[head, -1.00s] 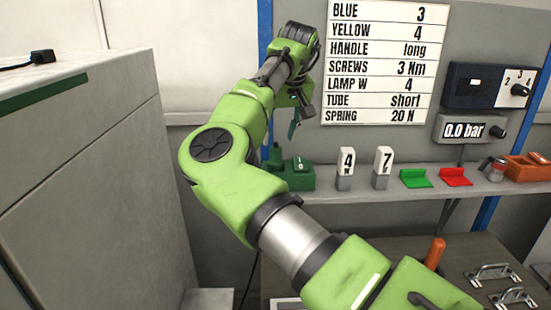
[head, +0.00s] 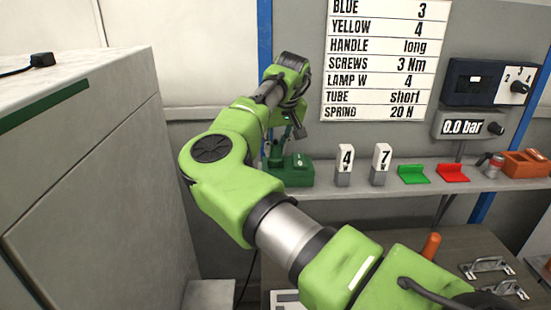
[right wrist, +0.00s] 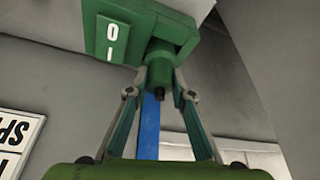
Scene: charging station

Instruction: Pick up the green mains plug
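The green mains plug (right wrist: 160,72) shows in the right wrist view as a short green cylinder with a dark tip, at the side of a green switch box (right wrist: 175,30) marked 0 and I. My right gripper (right wrist: 160,85) has one finger on each side of the plug, with narrow gaps; firm contact does not show. In the head view my right gripper (head: 287,143) is just above the green switch box (head: 293,173) on the shelf, and the plug is largely hidden there. My left gripper is not in view.
A grey cabinet (head: 100,180) stands close on the left. A lettered board (head: 383,60) hangs behind.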

